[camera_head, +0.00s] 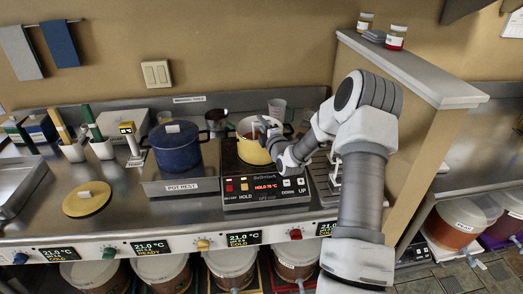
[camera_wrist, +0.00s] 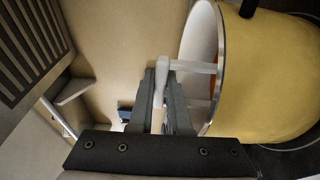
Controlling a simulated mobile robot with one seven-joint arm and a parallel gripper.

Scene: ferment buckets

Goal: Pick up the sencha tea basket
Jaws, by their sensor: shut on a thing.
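My gripper (camera_head: 270,138) is at the right side of the yellow pot (camera_head: 252,153), at its rim. In the wrist view its two fingers (camera_wrist: 162,88) are closed on a pale white handle (camera_wrist: 163,66) with a rounded end. A white bar (camera_wrist: 200,67) runs from this handle across the rim into the yellow pot (camera_wrist: 265,80). Something reddish shows inside the pot. I cannot read a label, and what hangs below the handle is hidden, so I cannot tell for sure that it is the sencha tea basket.
The yellow pot stands on a black hot plate (camera_head: 265,188). A lidded blue pot (camera_head: 175,147) stands to its left on the pot rest (camera_head: 178,186). A yellow lid (camera_head: 87,200) lies farther left. A clear cup (camera_head: 277,109) stands behind. A wooden partition (camera_head: 430,150) rises at the right.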

